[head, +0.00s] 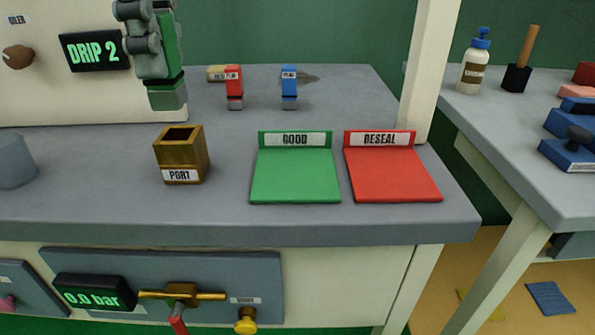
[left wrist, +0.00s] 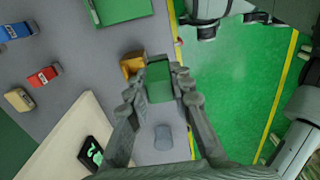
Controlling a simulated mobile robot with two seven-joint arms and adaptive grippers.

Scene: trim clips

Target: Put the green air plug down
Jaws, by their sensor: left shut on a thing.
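My left gripper (head: 150,42) is shut on the green air plug (head: 171,47). The plug hangs upright in the air, with a dark band and a grey lower end pointing down. It also shows between the fingers in the left wrist view (left wrist: 159,82). The brass PORT block (head: 194,152) stands on the bench below the plug, its square opening facing up and empty; the plug is clear of it. The green GOOD pad (head: 295,178) and the red RESEAL pad (head: 392,178) lie to the right, both bare.
Red (head: 234,85), blue (head: 289,85) and tan (head: 215,73) plugs are at the back of the bench. A white post (head: 427,70) rises behind the red pad. A grey cup (head: 14,162) stands at left. A gauge (head: 95,292) reads 0.0 bar.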

